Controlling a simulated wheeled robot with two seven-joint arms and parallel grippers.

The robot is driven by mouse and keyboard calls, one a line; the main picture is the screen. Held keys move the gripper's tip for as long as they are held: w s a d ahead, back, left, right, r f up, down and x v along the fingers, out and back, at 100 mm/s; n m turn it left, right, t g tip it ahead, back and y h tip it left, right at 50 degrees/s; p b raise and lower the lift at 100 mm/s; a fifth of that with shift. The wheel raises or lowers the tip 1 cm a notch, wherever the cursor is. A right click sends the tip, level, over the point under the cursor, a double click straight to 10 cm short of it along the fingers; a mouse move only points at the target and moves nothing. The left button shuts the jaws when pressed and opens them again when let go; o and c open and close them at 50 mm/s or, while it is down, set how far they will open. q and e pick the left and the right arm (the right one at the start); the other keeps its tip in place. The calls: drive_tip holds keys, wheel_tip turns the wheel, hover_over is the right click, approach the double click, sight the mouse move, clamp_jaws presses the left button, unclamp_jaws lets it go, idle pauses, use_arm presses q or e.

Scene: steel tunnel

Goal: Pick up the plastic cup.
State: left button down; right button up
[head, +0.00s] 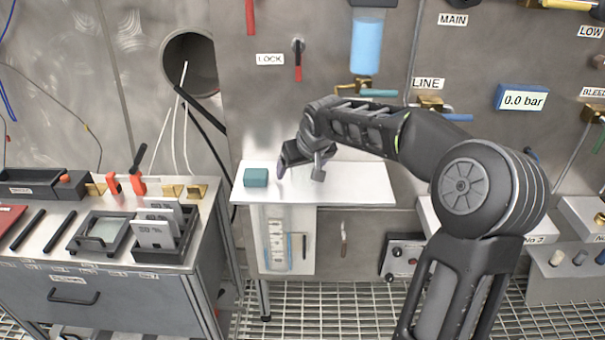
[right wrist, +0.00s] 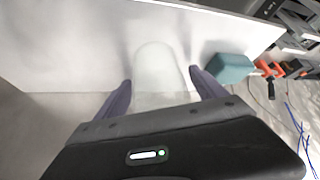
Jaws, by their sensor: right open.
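The plastic cup (right wrist: 158,68) is clear and whitish. In the right wrist view it is between the two purple fingers of my right gripper (right wrist: 162,84), with a narrow gap at each side. Its near end is hidden behind the gripper body. In the head view my right gripper (head: 299,172) is over the white shelf (head: 355,183), fingers apart; I cannot make the cup out there. My left gripper is in neither view.
A teal block (head: 256,177) sits on the shelf left of the gripper; it also shows in the right wrist view (right wrist: 229,68). A bench (head: 120,285) with trays and tools stands at left. The shelf's right part is clear. Valves and pipes line the wall behind.

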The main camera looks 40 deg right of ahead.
drive_tip(key=shift+c, duration=0.4)
drive_tip(key=c, duration=1.4)
